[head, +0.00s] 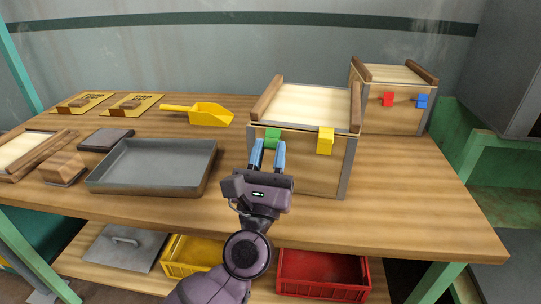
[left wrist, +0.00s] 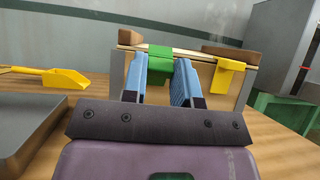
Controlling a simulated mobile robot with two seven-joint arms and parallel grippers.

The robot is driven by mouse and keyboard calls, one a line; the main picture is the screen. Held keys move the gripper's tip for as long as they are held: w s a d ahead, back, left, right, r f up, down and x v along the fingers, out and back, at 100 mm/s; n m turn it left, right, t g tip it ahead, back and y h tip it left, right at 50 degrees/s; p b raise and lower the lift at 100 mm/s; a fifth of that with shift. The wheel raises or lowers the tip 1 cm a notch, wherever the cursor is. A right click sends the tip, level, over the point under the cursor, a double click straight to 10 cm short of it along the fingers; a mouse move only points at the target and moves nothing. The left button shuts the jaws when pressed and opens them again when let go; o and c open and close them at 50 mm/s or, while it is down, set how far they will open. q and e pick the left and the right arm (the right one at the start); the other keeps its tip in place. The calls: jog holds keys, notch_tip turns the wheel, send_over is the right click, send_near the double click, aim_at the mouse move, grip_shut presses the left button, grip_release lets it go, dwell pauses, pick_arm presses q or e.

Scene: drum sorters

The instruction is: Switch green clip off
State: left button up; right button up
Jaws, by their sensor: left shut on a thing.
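The green clip (head: 272,134) sits on the upper front edge of the nearer wooden box (head: 310,172), at its left end. It also shows in the left wrist view (left wrist: 161,53), between the two blue fingers. My left gripper (head: 267,150) is in front of the box with its fingers on either side of the green clip's hanging part, shut on it. The fingertips hide part of the clip's sides. My right gripper is in neither view.
A yellow clip (head: 325,141) hangs on the same edge to the right. A farther box (head: 395,108) carries a red clip (head: 388,99) and a blue clip (head: 421,101). A grey tray (head: 152,187) and yellow scoop (head: 200,113) lie left. The table's right end is clear.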

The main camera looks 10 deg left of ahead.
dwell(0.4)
pick_arm(q)
jog(key=o, duration=0.9)
jog(key=shift+f, duration=0.1)
jog(key=shift+s+f, duration=0.2)
jog(key=shift+s, duration=0.1)
jog(key=s, duration=0.8)
jog(key=s+a, duration=0.1)
jog(key=s, duration=0.3)
jog(key=shift+s+p, duration=0.2)
jog(key=shift+p, duration=0.15)
